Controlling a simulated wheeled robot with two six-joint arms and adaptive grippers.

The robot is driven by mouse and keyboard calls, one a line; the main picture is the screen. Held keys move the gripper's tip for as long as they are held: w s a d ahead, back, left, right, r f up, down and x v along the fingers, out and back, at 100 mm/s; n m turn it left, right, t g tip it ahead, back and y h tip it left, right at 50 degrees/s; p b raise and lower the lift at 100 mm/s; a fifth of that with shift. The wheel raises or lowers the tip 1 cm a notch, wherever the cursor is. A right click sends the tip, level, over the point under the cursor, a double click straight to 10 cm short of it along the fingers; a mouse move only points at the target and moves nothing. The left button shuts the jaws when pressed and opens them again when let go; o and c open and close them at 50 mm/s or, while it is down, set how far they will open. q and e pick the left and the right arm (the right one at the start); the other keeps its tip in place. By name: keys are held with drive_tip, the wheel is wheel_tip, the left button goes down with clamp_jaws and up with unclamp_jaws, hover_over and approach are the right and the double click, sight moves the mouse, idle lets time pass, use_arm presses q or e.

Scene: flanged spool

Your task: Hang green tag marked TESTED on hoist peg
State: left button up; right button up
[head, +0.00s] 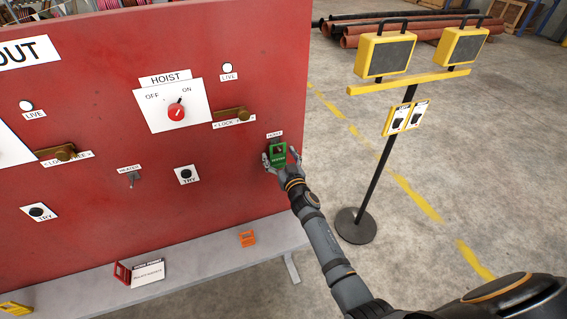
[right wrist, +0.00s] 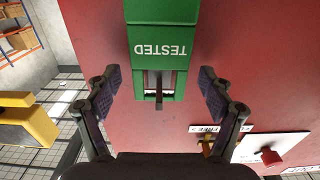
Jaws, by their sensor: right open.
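The green tag (head: 279,154) marked TESTED is upright against the red panel, just under the small label above the hoist peg. In the right wrist view the tag (right wrist: 163,45) appears upside down, and the dark peg (right wrist: 159,88) shows in the window of its frame. The tag looks to be hanging on the peg. My right gripper (head: 277,160) is around the tag. In the right wrist view its two fingers (right wrist: 160,95) are spread, with a gap on each side of the tag. My left gripper is not in view.
The red panel (head: 240,60) carries the hoist switch (head: 176,112), a brass lock slide (head: 243,115) and a TRY button (head: 186,174). A grey shelf (head: 205,256) below holds an orange tag (head: 248,238) and a red-framed card (head: 147,273). A yellow lamp stand (head: 382,150) is at right.

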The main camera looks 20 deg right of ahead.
drive_tip(key=s, duration=0.5)
drive_tip(key=shift+s+d, duration=0.1)
drive_tip(key=shift+s, duration=0.3)
drive_tip(key=s+d+f+g+h+b, duration=0.1)
drive_tip(key=s+d+f+g, duration=0.15)
drive_tip(key=s+f, duration=0.65)
drive_tip(key=s+d+f+g+b, duration=0.1)
drive_tip(key=s+f+g, duration=0.25)
drive_tip(key=f, duration=1.25)
drive_tip(key=s+d+f+g+h, duration=0.1)
drive_tip(key=s+d+f+g, duration=0.15)
drive_tip(key=s+f, duration=0.7)
drive_tip(key=s+f+g, duration=0.2)
drive_tip(key=s+f, duration=0.4)
drive_tip(key=s, duration=0.4)
drive_tip(key=s+d+f+g+b, duration=0.1)
drive_tip(key=s+f+g, duration=0.2)
drive_tip(key=s+f, duration=0.3)
drive_tip(key=s+d+f+g, duration=0.1)
drive_tip(key=s+f+g, duration=0.2)
drive_tip(key=s, duration=1)
wheel_tip(320, 180, down, 4)
drive_tip(key=shift+s+r+y+b, duration=0.2)
drive_tip(key=shift+s+y+b, duration=0.1)
drive_tip(key=shift+b, duration=0.05)
